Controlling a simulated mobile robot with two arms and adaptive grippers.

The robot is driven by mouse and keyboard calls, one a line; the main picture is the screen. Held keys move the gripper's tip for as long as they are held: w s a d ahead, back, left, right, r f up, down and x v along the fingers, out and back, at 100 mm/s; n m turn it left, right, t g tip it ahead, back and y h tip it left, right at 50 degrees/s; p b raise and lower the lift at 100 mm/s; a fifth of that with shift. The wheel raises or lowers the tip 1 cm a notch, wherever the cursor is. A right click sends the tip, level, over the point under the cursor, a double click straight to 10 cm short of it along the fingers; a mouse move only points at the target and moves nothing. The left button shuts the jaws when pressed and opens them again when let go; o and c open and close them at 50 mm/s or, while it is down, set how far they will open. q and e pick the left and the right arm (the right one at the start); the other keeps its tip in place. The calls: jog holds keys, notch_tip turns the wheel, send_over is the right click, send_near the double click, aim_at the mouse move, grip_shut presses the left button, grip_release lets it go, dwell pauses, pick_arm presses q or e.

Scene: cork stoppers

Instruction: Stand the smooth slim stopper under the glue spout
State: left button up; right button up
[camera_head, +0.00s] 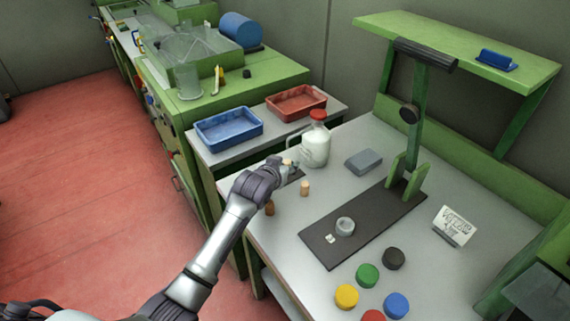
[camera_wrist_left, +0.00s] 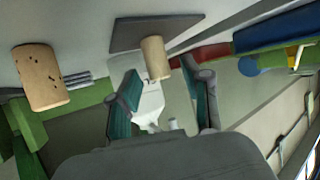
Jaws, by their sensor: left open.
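A smooth, slim, pale stopper (camera_wrist_left: 155,58) shows in the left wrist view against a small dark pad (camera_wrist_left: 145,32). A thicker, speckled stopper (camera_wrist_left: 40,77) is off to the left there. My left gripper (camera_wrist_left: 161,74) is open, with the slim stopper in line with the gap between its fingers; I cannot tell whether they touch it. In the head view, the gripper (camera_head: 288,166) is low over the table and partly hides the pad. A pale stopper (camera_head: 305,188) and a browner one (camera_head: 269,208) stand nearby. The green glue stand (camera_head: 413,130) rises from a dark base plate (camera_head: 385,214).
A white jug with a red cap (camera_head: 316,145) stands close behind the gripper. A grey ring-shaped piece (camera_head: 345,226) sits on the base plate. Blue (camera_head: 229,128) and red (camera_head: 296,103) trays, a grey block (camera_head: 363,161), a sign (camera_head: 454,226) and several coloured discs (camera_head: 368,275) stand around.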

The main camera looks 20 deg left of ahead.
pick_arm(q)
jog(key=shift+r, duration=0.15)
jog(key=v, duration=1.2)
dwell(1.8)
